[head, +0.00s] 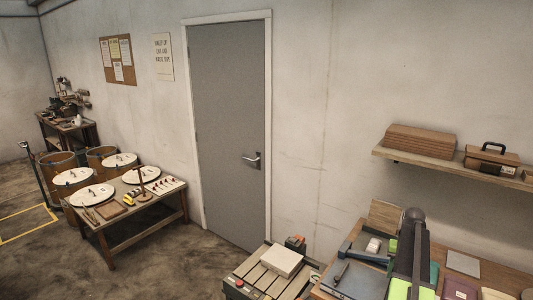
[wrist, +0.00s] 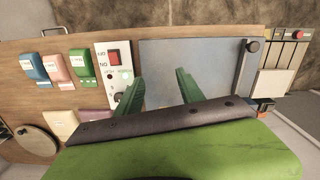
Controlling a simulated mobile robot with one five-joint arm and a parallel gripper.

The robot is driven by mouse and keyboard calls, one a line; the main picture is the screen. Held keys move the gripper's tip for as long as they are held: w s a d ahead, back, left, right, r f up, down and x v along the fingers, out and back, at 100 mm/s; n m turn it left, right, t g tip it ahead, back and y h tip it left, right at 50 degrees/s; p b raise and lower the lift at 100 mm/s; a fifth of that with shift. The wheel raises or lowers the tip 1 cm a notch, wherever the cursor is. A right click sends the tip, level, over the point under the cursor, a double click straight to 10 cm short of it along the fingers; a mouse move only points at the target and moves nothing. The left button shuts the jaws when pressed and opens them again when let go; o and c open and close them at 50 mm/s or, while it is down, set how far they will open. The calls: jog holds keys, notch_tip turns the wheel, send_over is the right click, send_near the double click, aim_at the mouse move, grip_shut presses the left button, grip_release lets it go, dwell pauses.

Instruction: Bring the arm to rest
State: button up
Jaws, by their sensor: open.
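In the wrist view the two green fingers of my gripper (wrist: 158,86) are spread apart, with nothing between them. They are over a wooden workbench (wrist: 112,35), near the left part of a flat grey-blue plate (wrist: 205,62). In the head view my arm (head: 411,245), dark with bright green parts, stands over the bench at the lower right; the fingers cannot be made out there. No tape is clearly seen in the gripper.
Beside the plate are a white switch box (wrist: 113,70) with a red rocker and several coloured labelled items. A slatted stand (head: 262,278) with a red button adjoins the bench. A shelf (head: 455,166) with boxes hangs above. Open floor (head: 190,260) lies left.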

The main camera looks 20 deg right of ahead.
jog(key=w+a+f+n+b, duration=0.2)
jog(key=w+a, duration=0.2)
jog(key=a, duration=0.6)
jog(key=w+a+f+n+b, duration=0.15)
jog(key=w+a, duration=0.25)
jog(key=a, duration=0.5)
jog(key=w+a+f+n+b, duration=0.1)
jog(key=w+a+f+n, duration=0.2)
jog(key=a, duration=0.7)
jog(key=s+a+f+n+b, duration=0.1)
jog(key=s+a+b, duration=0.1)
jog(key=a, duration=0.9)
jog(key=s+a+f+n+b, duration=0.1)
jog(key=s+a, duration=0.3)
jog(key=a, duration=0.8)
jog(key=shift+s+a+f+b, duration=0.3)
jog(key=shift+f+b, duration=0.2)
jog(key=shift+f, duration=0.1)
